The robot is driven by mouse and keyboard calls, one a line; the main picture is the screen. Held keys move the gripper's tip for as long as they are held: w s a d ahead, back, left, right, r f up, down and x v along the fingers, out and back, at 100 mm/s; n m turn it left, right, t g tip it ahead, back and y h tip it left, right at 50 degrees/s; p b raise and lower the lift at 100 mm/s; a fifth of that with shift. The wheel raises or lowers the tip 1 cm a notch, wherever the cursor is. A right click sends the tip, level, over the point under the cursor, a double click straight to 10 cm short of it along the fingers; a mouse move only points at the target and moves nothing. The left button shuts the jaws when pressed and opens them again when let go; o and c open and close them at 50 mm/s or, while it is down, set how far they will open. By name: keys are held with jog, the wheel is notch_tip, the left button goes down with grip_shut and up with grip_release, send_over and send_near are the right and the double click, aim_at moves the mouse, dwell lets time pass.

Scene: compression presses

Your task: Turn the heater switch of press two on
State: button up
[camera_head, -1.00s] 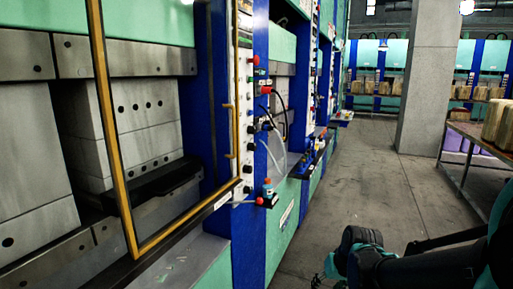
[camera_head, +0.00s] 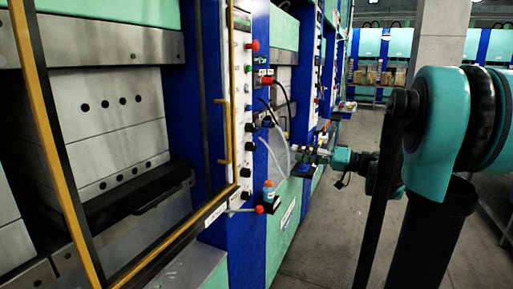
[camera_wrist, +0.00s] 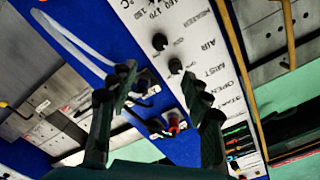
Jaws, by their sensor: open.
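A white control panel (camera_wrist: 192,50) tilts across the wrist view, with printed labels such as AIR. Two small black knobs, an upper one (camera_wrist: 160,41) and a lower one (camera_wrist: 175,66), sit on it. I cannot tell which is the heater switch or its setting. My gripper (camera_wrist: 158,82) is open, its black fingers spread in front of the panel, with nothing between them. In the head view my gripper (camera_head: 318,155) is small, beside the row of presses, past the nearest press (camera_head: 110,120). Its exact distance from the panel is unclear.
A red plug (camera_head: 266,82) with black cables and a clear hose (camera_head: 270,155) hang near the nearer panel. A small bottle (camera_head: 268,188) stands on a ledge. A red-and-black fitting (camera_wrist: 173,123) shows below the knobs. The aisle floor (camera_head: 320,230) is clear.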

aim_at(255, 147)
jog(key=x, duration=1.6)
jog(key=shift+a, duration=0.25)
jog(key=shift+f, duration=0.1)
grip_shut()
jog(key=shift+m, duration=0.3)
jog(key=m, duration=1.1)
jog(key=shift+m, duration=0.3)
